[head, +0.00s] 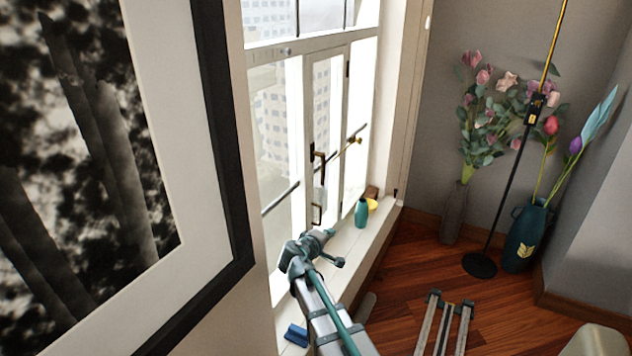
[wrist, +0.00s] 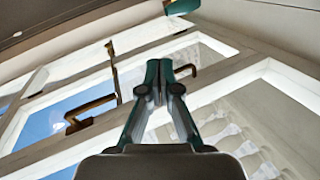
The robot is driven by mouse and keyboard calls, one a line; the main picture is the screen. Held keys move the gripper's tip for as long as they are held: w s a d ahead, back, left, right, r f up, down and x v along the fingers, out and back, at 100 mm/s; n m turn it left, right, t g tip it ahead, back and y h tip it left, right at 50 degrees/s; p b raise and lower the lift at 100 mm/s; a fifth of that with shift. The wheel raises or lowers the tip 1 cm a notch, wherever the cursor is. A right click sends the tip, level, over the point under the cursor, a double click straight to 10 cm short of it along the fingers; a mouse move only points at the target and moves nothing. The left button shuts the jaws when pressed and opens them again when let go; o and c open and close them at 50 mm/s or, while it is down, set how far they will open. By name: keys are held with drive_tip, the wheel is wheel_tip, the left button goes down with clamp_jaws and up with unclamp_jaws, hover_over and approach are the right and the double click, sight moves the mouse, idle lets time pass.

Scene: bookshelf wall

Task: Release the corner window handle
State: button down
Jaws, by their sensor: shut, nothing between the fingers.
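The white-framed window (head: 310,70) stands beside the wall picture in the head view. A dark bronze handle (head: 317,158) is on the casement, with a hook-shaped piece (head: 317,213) below it. A brass fitting (head: 354,141) sits further right. In the wrist view, a bronze handle (wrist: 90,112) shows left of my fingers, and a brown hook-shaped piece (wrist: 188,70) shows by the right fingertip. My gripper (wrist: 167,72) is shut and empty in front of the frame. Whether it touches the hook piece, I cannot tell.
On the sill (head: 385,215) stand a teal vase (head: 361,212) and a yellow cup (head: 372,204). A blue object (head: 297,334) lies nearer. A framed picture (head: 235,200) fills the left. Flowers, a floor vase (head: 525,238) and a lamp stand (head: 480,265) occupy the right corner.

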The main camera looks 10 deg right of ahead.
sight(322, 178)
drive_tip(key=w+a+r+n+t, duration=0.2)
drive_tip(key=r, duration=0.3)
drive_tip(key=w+a+r+n+t, duration=0.2)
drive_tip(key=w+a+r+t, duration=0.1)
drive_tip(key=r, duration=0.3)
drive_tip(key=shift+r+n+y, duration=0.15)
drive_tip(key=shift+n+y, duration=0.15)
drive_tip(key=shift+d, duration=0.1)
drive_tip(key=p+x, duration=0.3)
drive_tip(key=x, duration=0.5)
drive_tip(key=shift+w+r+p, duration=0.1)
drive_tip(key=shift+w+p, duration=0.05)
drive_tip(key=shift+p, duration=0.2)
drive_tip(key=shift+x, duration=0.8)
drive_tip(key=shift+d, duration=0.1)
drive_tip(key=shift+f+b, duration=0.45)
drive_tip(key=shift+b, duration=0.8)
